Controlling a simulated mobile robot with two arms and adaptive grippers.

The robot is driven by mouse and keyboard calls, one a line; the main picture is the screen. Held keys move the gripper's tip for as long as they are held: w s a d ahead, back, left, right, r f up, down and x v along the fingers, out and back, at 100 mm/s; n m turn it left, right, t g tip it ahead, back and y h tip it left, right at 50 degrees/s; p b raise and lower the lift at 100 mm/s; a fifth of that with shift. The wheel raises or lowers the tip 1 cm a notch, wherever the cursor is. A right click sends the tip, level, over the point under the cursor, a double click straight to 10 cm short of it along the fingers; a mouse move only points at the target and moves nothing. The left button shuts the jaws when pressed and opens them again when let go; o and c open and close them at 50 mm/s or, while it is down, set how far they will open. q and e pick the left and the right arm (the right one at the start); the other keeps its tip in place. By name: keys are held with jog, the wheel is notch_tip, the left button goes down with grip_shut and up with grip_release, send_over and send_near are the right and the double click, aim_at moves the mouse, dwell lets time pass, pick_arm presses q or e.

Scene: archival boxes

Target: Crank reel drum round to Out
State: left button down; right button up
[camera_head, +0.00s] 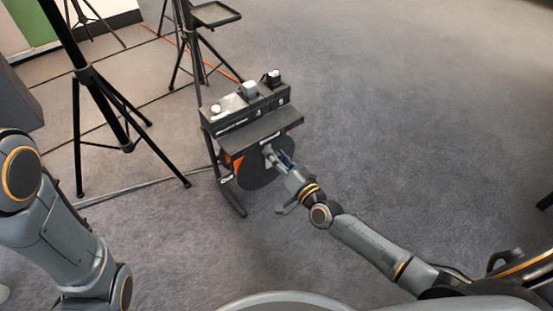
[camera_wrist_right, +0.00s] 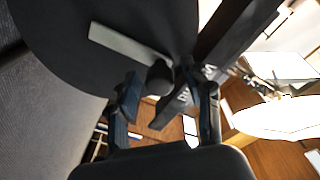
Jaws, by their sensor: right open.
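The reel drum (camera_head: 262,176) is a dark round disc on the front of a black stand, with orange showing at its left edge. My right gripper (camera_head: 277,157) reaches its upper face from the lower right. In the right wrist view the dark disc (camera_wrist_right: 80,70) fills the upper left, with a pale crank bar (camera_wrist_right: 120,42) across it. A dark round knob (camera_wrist_right: 160,76) at the bar's end shows between the spread fingers of my right gripper (camera_wrist_right: 168,92); I cannot tell if they touch it. My left arm shows at the left, its gripper out of frame.
A black shelf box (camera_head: 245,122) with small pale items on top sits above the drum. A black tripod (camera_head: 105,95) stands to the left, and another with a small tray (camera_head: 214,14) stands behind.

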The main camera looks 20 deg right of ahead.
jog(key=shift+w, duration=0.15)
jog(key=shift+c, duration=0.4)
grip_shut()
jog(key=shift+a, duration=0.15)
